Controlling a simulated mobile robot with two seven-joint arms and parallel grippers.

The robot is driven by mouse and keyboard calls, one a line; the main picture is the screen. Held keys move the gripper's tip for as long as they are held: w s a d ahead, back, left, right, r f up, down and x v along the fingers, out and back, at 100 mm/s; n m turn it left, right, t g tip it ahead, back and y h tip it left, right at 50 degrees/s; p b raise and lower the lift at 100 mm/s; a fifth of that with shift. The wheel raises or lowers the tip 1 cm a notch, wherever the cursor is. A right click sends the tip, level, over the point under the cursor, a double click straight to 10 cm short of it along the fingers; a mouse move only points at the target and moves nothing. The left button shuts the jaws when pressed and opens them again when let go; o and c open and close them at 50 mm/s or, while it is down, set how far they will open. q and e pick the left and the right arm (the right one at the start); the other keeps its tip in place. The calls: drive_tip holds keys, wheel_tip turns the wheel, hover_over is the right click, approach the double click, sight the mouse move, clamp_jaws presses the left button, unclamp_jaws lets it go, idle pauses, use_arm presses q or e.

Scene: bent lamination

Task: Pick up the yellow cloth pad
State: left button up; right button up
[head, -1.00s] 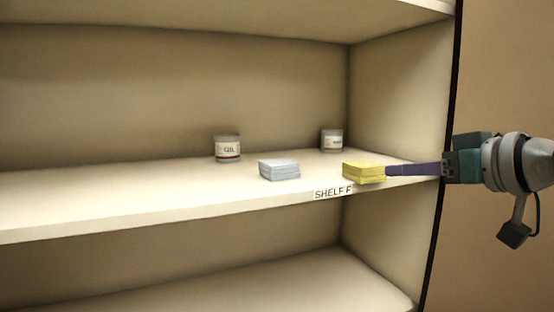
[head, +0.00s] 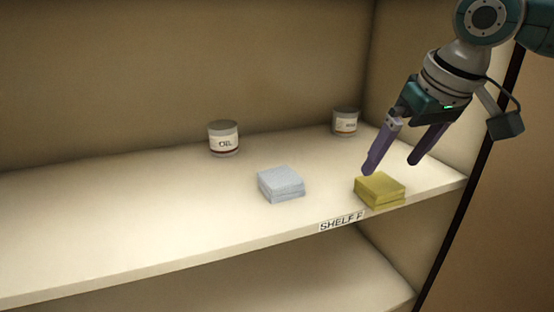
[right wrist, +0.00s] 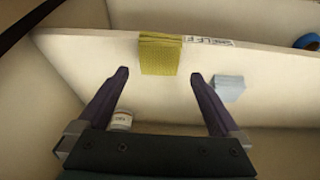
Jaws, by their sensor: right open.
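The yellow cloth pad (head: 380,190) is a folded square stack lying on the shelf near its front edge, right of the shelf label. In the right wrist view the yellow pad (right wrist: 160,54) is at the top middle, beyond the fingertips. My right gripper (head: 390,167) is open, its two purple fingers pointing down above and just behind the pad. In the right wrist view the open fingers of my right gripper (right wrist: 160,75) are apart with nothing between them. My left gripper is not in view.
A pale blue cloth pad (head: 281,184) lies left of the yellow one. An oil can (head: 224,138) and a second can (head: 345,122) stand toward the back. The label "SHELF F" (head: 341,221) is on the front edge. The shelf (head: 130,215) is clear at left.

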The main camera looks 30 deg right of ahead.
sight(382, 183)
drive_tip(key=p+x, duration=0.2)
drive_tip(key=x, duration=0.2)
drive_tip(key=shift+s+d+f, duration=0.1)
drive_tip(key=shift+s, duration=0.1)
drive_tip(key=shift+w+d+f, duration=0.1)
drive_tip(key=shift+w+f, duration=0.15)
drive_tip(key=shift+f, duration=0.4)
drive_tip(key=c, duration=1.1)
